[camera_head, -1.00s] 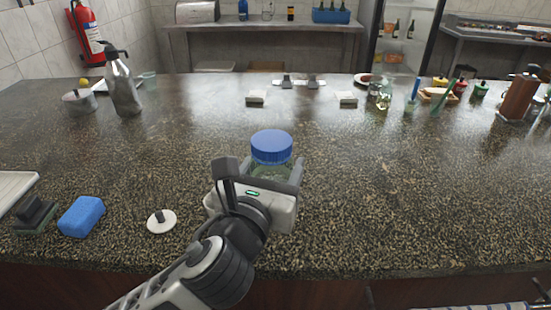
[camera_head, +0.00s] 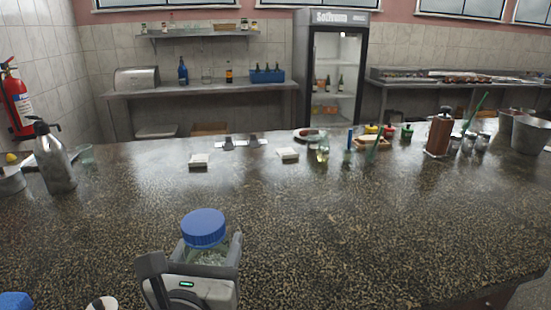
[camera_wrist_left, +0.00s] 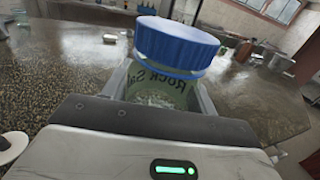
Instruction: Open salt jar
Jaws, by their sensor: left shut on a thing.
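The salt jar is a clear glass jar (camera_wrist_left: 157,87) with a blue screw lid (camera_head: 204,228). Its label reads "Rock Sa…" and pale grains show inside. My left gripper (camera_head: 208,258) is shut around the jar's body, with one finger on each side. The jar stands upright or nearly so in the head view, and the blue lid (camera_wrist_left: 177,44) sits on top of it, above the fingers. I cannot tell whether the jar's base touches the counter, as the gripper hides it. My right gripper is not in view.
The speckled counter (camera_head: 330,220) is clear to the right of the jar. A metal flask (camera_head: 52,160) stands at the left. A blue sponge (camera_head: 15,300) lies at the lower left.

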